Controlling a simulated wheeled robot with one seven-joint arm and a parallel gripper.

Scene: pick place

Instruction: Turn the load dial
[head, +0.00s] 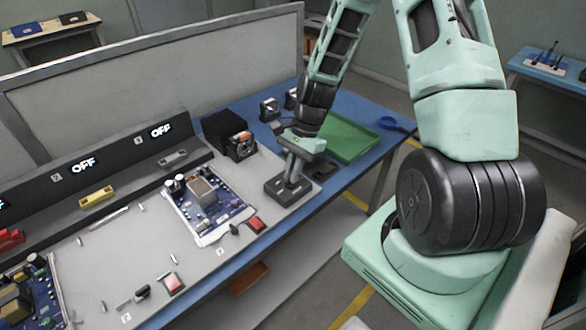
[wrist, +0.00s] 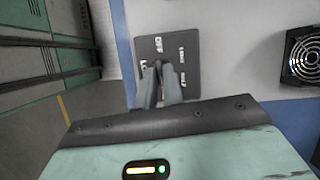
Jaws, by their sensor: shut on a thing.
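A dark grey plate-like box (head: 274,190), on the right end of the light bench surface, carries the load dial. In the wrist view its top face (wrist: 148,46) shows white labels around the middle. My gripper (head: 292,180) points down at the middle of this box. In the wrist view its two fingers (wrist: 161,72) come together over the box's centre. The gripper is shut on the dial, which is mostly hidden between the fingers, so its setting cannot be read.
A black unit (head: 226,130) with a fan stands behind. A green tray (head: 352,140) lies to the right. Display panels reading OFF (head: 84,163) line the back.

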